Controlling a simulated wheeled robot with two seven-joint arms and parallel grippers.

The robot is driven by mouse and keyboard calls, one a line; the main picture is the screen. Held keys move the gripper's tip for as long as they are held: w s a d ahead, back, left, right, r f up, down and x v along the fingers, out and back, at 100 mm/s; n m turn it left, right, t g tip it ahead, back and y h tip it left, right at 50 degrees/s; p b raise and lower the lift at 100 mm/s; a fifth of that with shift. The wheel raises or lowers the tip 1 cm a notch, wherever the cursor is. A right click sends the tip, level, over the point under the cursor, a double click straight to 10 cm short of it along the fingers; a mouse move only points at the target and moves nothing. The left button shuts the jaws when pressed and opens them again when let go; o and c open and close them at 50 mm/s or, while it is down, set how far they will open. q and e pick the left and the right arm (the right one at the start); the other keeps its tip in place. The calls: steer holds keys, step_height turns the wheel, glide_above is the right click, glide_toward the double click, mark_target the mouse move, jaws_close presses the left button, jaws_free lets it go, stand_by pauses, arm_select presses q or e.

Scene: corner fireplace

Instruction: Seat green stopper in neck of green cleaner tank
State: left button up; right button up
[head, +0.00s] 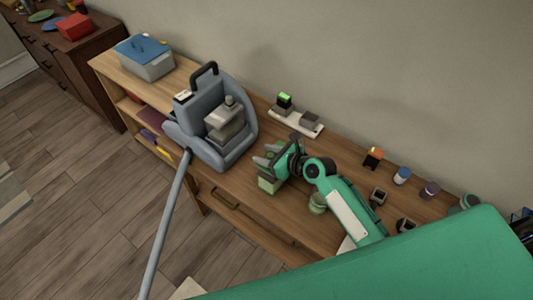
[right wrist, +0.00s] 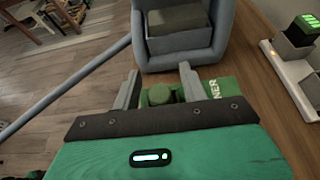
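The green cleaner tank (right wrist: 219,88) stands on the wooden bench below my right gripper; part of its pale lettering shows in the right wrist view. In the head view its light green side (head: 269,184) shows under the fingers. A round green stopper (right wrist: 161,93) is at the tank's top, between my right fingers. Whether it is fully down in the neck is hidden. My right gripper (right wrist: 160,78) is open, with a small gap on each side of the stopper. It also shows in the head view (head: 268,158). My left gripper is not in view.
A grey-blue cleaning machine (head: 202,146) with a long pole (head: 166,226) stands left of the tank. A white charger strip (head: 284,120) lies behind. An olive-green jar (head: 317,204) is beside my right arm. Small items, including a blue-topped one (head: 402,176), line the right. A lidded box (head: 148,62) is far left.

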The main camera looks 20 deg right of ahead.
steer(key=shift+r, duration=0.15)
steer(key=b+v, duration=0.1)
steer(key=v, duration=1.1)
steer(key=shift+b, duration=0.4)
